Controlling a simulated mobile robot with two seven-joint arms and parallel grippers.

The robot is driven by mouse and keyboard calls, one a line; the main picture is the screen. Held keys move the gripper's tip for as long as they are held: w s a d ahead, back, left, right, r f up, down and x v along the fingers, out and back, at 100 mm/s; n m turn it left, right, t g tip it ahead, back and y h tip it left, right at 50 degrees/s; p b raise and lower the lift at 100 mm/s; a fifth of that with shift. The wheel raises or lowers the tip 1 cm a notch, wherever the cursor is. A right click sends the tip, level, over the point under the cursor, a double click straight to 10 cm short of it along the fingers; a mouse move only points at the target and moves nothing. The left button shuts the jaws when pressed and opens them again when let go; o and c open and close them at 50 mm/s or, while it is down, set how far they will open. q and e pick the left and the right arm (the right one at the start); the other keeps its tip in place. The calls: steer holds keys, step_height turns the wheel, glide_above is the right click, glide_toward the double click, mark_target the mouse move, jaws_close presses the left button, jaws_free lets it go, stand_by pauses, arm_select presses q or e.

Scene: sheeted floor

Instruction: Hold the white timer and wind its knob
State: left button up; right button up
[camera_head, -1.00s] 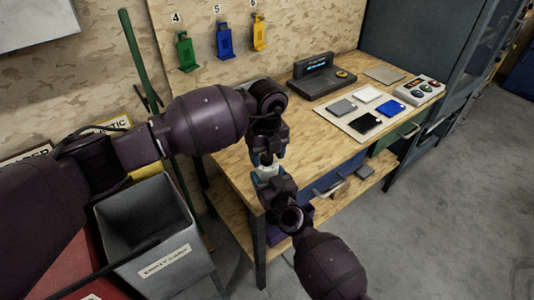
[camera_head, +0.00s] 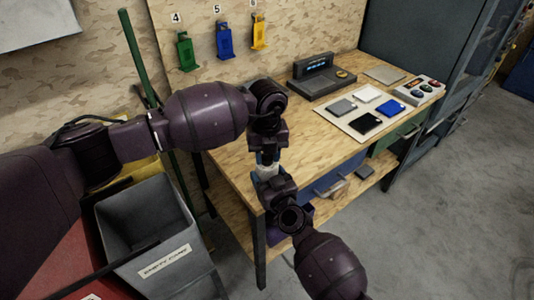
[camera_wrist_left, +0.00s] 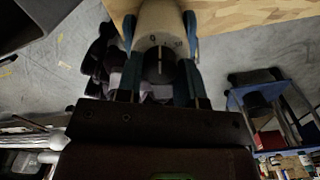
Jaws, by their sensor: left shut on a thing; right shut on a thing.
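The white timer (camera_head: 267,172) is held in the air between my two grippers at the table's near left corner, mostly hidden in the head view. In the left wrist view, the timer (camera_wrist_left: 158,20) shows its pale face with number marks and a dark knob (camera_wrist_left: 159,62) with a light pointer line. My left gripper (camera_head: 267,158) comes from above and is shut on the knob; its blue fingers flank it in the wrist view. My right gripper (camera_head: 265,174) comes from below and is shut on the timer's body, with blue fingers on both sides.
The wooden workbench (camera_head: 240,160) carries a dark display device (camera_head: 320,74), a board with several coloured tiles (camera_head: 345,122) and a button box (camera_head: 419,90). A grey bin (camera_head: 145,215) stands at the lower left. Coloured holders hang on the wall. Floor at the right is clear.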

arm_select(q)
steer(key=m, duration=0.5)
steer(key=shift+m, duration=0.3)
steer(key=m, duration=1)
steer(key=shift+m, duration=2.6)
steer(key=o, duration=0.9)
steer(key=shift+o, duration=0.2)
step_height(320, 180, up, 12)
